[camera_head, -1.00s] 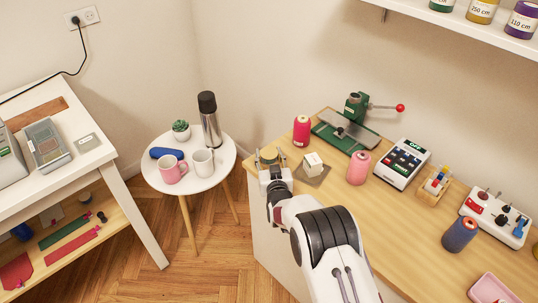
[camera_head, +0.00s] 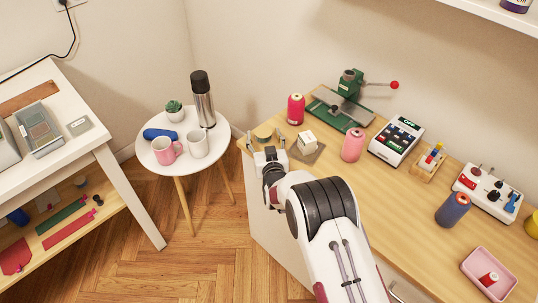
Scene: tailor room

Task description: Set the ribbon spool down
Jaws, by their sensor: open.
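A round olive-gold spool (camera_head: 263,132), which looks like the ribbon spool, is at the near left corner of the wooden worktop (camera_head: 385,215). My gripper (camera_head: 262,145) reaches in from the front, with its fingers spread open on the near side of the spool. The spool appears to rest on the worktop; its lower part is partly hidden by my gripper, and I cannot tell whether a finger touches it.
Red (camera_head: 296,109) and pink thread cones (camera_head: 352,145), a green press (camera_head: 347,90) and a control box (camera_head: 397,138) stand farther right. A round white table (camera_head: 215,165) with mugs is at left.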

